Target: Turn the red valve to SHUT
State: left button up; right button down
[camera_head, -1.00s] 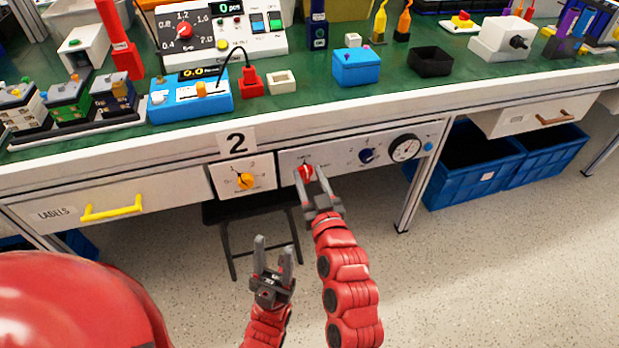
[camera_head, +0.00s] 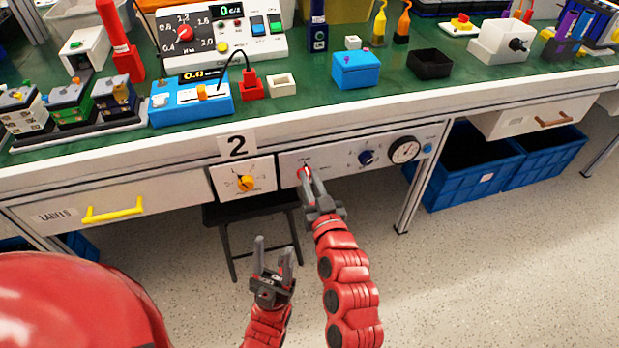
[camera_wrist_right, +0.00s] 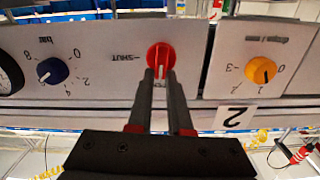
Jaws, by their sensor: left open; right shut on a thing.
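The red valve (camera_head: 304,172) is a round red knob on the white panel under the bench's front edge. In the right wrist view the red valve (camera_wrist_right: 161,52) has a pale pointer mark between the fingers, and the panel, seen upside down, carries a SHUT label (camera_wrist_right: 128,57) beside it. My right gripper (camera_head: 308,182) is shut on the valve, with its two fingers close together; the fingers also show in the right wrist view (camera_wrist_right: 161,78). My left gripper (camera_head: 273,245) is open and empty, held low in front of the bench, clear of the panel.
A yellow knob (camera_head: 245,183) is on the left panel under a "2" sign (camera_head: 237,146). A dark blue knob (camera_head: 366,157) and a round gauge (camera_head: 404,150) are right of the valve. A dark stool (camera_head: 225,222) stands below.

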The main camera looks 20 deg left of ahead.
jog(key=shift+w+d+f+m+p, duration=0.25)
jog(key=shift+m+p, duration=0.2)
jog(key=shift+m, duration=2.3)
jog(key=shift+d+f+m+p, duration=0.2)
jog(key=shift+f+m+p, duration=0.2)
jog(key=shift+m, duration=2.4)
jog(key=shift+w+d+f+m+p, duration=0.2)
jog(key=shift+m+p, duration=0.25)
jog(key=shift+m, duration=2.3)
jog(key=shift+f, duration=0.1)
jog(key=c, duration=0.8)
grip_release()
jog(key=shift+c, duration=0.2)
